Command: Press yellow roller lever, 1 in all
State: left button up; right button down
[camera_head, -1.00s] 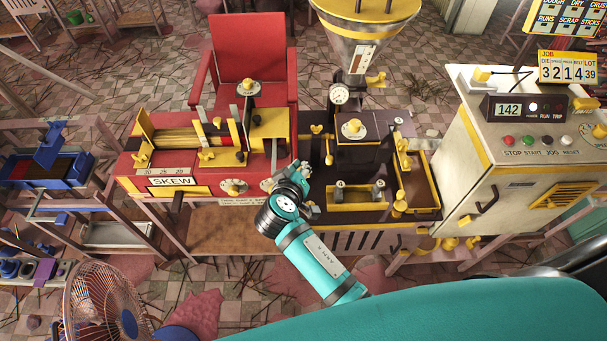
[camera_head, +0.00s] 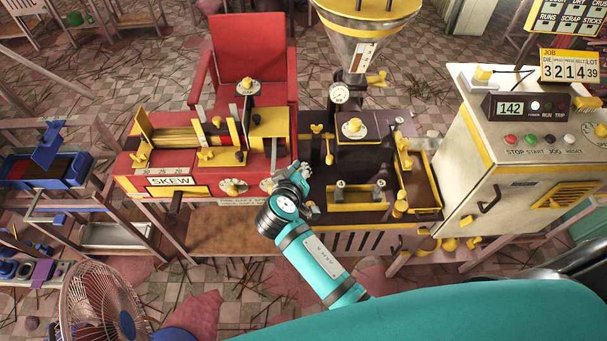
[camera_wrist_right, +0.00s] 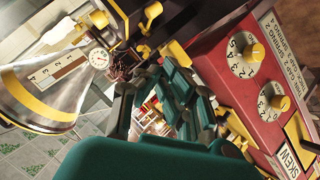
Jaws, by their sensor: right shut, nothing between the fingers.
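The red machine (camera_head: 121,172) with a SKEW label stands left of centre in the head view. Striped rollers (camera_head: 180,139) lie across its top. Yellow upright pieces (camera_head: 233,131) stand at the rollers' right end; I cannot tell which of them is the roller lever. My right gripper (camera_head: 299,167) is at the machine's right edge, to the right of these pieces; it looks shut and empty. In the right wrist view the dark gripper fingers (camera_wrist_right: 160,92) partly hide the machine behind them. My left gripper is not in view.
A metal hopper (camera_head: 350,45) with a gauge rises above the dark extruder bed (camera_head: 300,222). A white control cabinet (camera_head: 470,200) stands at right. A red chair (camera_head: 247,60) is behind the red machine. A fan (camera_head: 97,305) stands at front left.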

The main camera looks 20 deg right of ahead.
jog(key=shift+w+d+f+b, duration=0.1)
jog(key=shift+w+f+b, duration=0.05)
jog(key=shift+f+b, duration=0.7)
dwell(0.7)
dwell(0.6)
jog(key=shift+s+r+p, duration=0.2)
jog(key=shift+r+p, duration=0.5)
jog(key=shift+s+r+p, duration=0.15)
jog(key=shift+r+p, duration=0.55)
jog(key=shift+r, duration=0.1)
jog(key=r+p, duration=0.1)
jog(key=s+r+p, duration=0.1)
jog(key=r+p, duration=0.2)
jog(key=shift+s+a+r, duration=0.15)
jog(key=shift+a+r, duration=0.15)
jog(key=shift+r, duration=0.05)
